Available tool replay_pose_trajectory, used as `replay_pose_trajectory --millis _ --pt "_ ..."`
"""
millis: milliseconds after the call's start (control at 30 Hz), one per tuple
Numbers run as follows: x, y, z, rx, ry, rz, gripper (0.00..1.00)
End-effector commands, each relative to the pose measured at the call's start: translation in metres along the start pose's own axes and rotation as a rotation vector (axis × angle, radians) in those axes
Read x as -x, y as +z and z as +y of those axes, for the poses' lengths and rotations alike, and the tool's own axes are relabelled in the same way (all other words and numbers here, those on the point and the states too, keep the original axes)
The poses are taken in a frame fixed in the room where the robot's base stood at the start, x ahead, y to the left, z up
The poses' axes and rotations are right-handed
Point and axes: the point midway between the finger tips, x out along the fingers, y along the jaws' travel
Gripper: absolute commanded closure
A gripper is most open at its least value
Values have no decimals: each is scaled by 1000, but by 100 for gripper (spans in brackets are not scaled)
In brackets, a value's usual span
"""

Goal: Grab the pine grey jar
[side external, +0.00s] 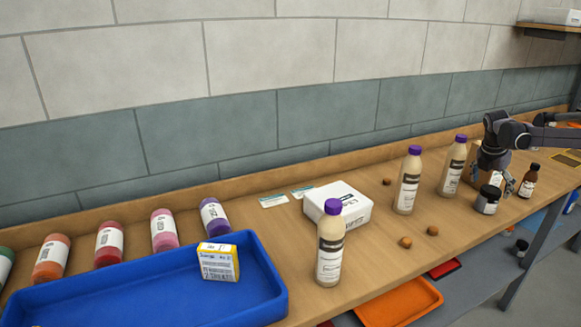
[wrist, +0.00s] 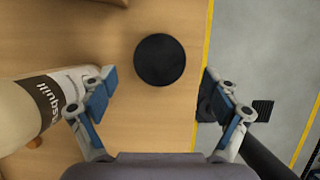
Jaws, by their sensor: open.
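The dark grey jar (side external: 487,200) with a black lid and white label stands upright near the bench's front edge, at the right in the side view. In the wrist view its round black lid (wrist: 160,60) shows from above, between and slightly ahead of my fingertips. My gripper (side external: 494,180) is over the jar area, pointing down. In the wrist view my gripper (wrist: 159,80) is open, with one finger on each side of the lid and clear gaps to both. The jar's body is hidden under its lid there.
Purple-capped bottles (side external: 453,166) stand to the left. The bench edge (wrist: 204,60) is close on the right.

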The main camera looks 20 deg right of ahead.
Motion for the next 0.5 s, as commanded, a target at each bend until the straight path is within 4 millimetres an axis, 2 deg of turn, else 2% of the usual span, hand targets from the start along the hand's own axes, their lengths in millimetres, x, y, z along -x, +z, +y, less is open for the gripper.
replay_pose_trajectory --millis 267,500 --pt "-20 -1 0 -2 1 0 12" --pt "-53 -4 0 -3 0 0 12"
